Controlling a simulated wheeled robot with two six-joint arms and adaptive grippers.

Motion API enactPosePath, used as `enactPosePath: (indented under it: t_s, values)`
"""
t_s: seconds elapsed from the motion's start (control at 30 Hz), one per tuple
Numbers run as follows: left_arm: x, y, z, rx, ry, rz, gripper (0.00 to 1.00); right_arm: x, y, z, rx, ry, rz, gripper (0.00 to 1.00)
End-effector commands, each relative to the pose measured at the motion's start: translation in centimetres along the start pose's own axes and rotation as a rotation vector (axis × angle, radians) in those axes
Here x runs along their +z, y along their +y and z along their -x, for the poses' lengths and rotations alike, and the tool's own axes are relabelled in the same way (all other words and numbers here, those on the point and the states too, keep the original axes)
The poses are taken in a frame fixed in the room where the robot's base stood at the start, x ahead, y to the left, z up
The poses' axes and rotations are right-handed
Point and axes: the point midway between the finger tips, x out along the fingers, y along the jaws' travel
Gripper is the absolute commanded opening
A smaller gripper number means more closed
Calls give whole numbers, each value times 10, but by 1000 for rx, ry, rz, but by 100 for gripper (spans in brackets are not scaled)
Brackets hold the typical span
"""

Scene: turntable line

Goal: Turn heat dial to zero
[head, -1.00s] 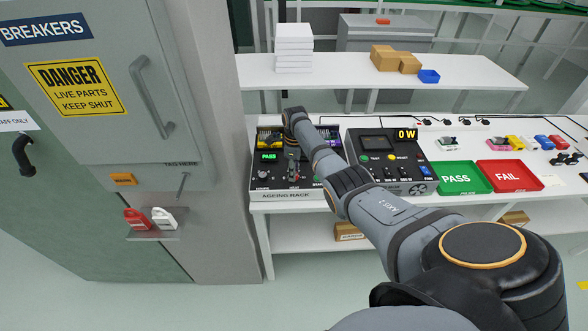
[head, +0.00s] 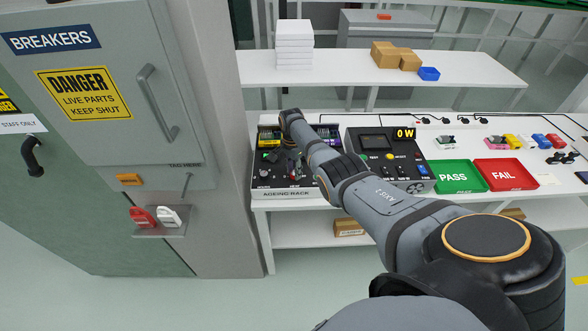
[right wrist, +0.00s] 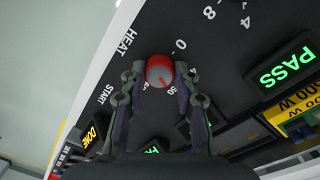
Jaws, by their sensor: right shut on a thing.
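The heat dial (right wrist: 160,71) is a round knob with a red and grey cap in the right wrist view. It stands on the dark panel of the ageing rack (head: 287,191), beside the printed word HEAT. A mark on its cap points toward the lower right of that view, near a printed 50. A printed 0 lies to its upper right. My right gripper (right wrist: 158,86) is shut on the dial, one finger on each side. In the head view my right gripper (head: 288,166) is small over the rack and partly hides its panel. My left gripper is not in view.
A tester box (head: 420,186) reading 0 W stands right of the rack. Green PASS (head: 458,187) and red FAIL (head: 520,184) trays lie beyond it. A grey breaker cabinet (head: 115,130) stands at the left. A white shelf (head: 345,77) runs behind.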

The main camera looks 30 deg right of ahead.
Motion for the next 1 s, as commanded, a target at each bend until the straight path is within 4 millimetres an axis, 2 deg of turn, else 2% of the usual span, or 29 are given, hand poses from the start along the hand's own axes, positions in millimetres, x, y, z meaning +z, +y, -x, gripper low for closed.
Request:
enactPosePath:
  t_s: [1.0]
  values:
    - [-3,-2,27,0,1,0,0,2,2,1,0,53,964,0]
